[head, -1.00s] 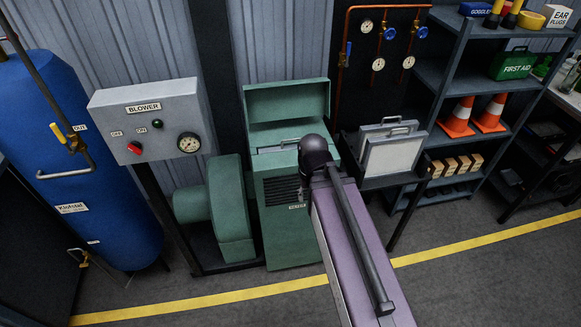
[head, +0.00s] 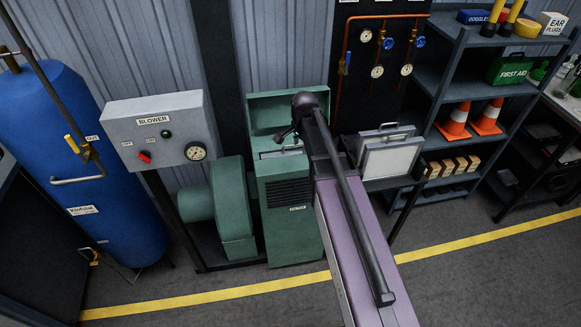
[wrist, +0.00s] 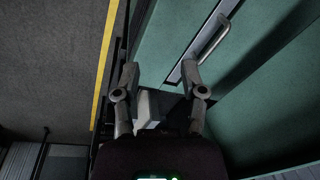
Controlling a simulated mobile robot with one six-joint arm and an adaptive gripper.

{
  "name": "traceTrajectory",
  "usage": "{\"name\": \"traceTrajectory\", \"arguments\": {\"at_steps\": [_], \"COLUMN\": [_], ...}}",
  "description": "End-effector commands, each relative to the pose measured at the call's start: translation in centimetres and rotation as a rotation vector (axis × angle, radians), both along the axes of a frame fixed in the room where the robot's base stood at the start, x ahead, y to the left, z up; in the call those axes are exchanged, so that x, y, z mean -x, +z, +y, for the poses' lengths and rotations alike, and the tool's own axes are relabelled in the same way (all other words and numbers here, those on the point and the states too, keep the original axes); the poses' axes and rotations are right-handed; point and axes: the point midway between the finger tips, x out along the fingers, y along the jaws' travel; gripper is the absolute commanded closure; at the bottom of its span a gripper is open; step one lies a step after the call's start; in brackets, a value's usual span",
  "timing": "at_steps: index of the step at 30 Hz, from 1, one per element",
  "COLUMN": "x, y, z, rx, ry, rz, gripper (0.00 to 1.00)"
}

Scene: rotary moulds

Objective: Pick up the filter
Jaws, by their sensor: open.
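A filter (head: 281,153) sits in the top slot of the green blower cabinet, whose lid stands open; only its grey top edge and bar handle show. In the wrist view the filter's grey edge and handle (wrist: 209,38) lie ahead and to the right of the fingers. My gripper (wrist: 159,70) is open, its two fingers apart, with nothing held between them. In the head view it is small and dark, over the cabinet top near the handle, and my arm hides part of the cabinet. White-faced filters (head: 390,157) with handles stand in a rack right of the cabinet.
The raised green lid (head: 285,110) stands behind the slot. A blower control box (head: 160,133) and a blue tank (head: 85,165) are to the left. A shelf unit (head: 425,100) and copper pipes with gauges (head: 372,18) are to the right. The floor in front is clear.

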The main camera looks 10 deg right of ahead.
Motion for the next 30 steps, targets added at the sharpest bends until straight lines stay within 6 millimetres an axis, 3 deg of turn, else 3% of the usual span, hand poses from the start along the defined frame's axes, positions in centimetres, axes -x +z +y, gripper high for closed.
{"name": "traceTrajectory", "arguments": {"at_steps": [1, 3, 10, 15, 30], "x": [-1.9, -3.5, -7.1, -8.0, -8.0], "y": [1.0, 1.7, 2.9, 3.2, 2.8], "z": [-0.1, -0.1, -0.2, -0.3, -0.3], "rx": [-0.010, -0.026, -0.067, -0.079, -0.081], "ry": [-0.071, -0.170, -0.406, -0.473, -0.481], "rz": [-0.009, -0.021, -0.050, -0.058, -0.059], "gripper": [0.46, 0.46, 0.46, 0.46, 0.46]}}
